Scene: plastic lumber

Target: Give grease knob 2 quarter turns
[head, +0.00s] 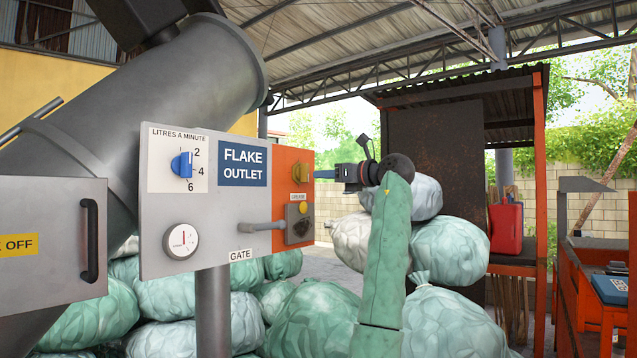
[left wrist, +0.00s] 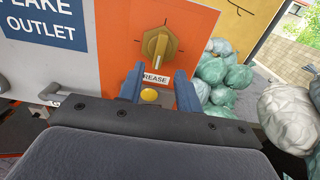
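The grease knob (head: 300,173) is a yellow-brown knob on the orange right part of the outlet panel. In the left wrist view the knob (left wrist: 158,45) has a raised bar standing nearly upright, with marks around it. My left gripper (head: 318,174) is just right of the panel in the head view. In the left wrist view its blue fingers (left wrist: 160,80) are apart with nothing between them, on either side of the GREASE label (left wrist: 153,78) and short of the knob in the picture. My right gripper is in neither view.
A yellow button (left wrist: 150,95) sits below the label. The panel also carries a blue litres knob (head: 182,165), a gauge (head: 181,241) and a grey gate lever (head: 262,227). Several bulging sacks (head: 447,250) are heaped behind my arm and below the panel.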

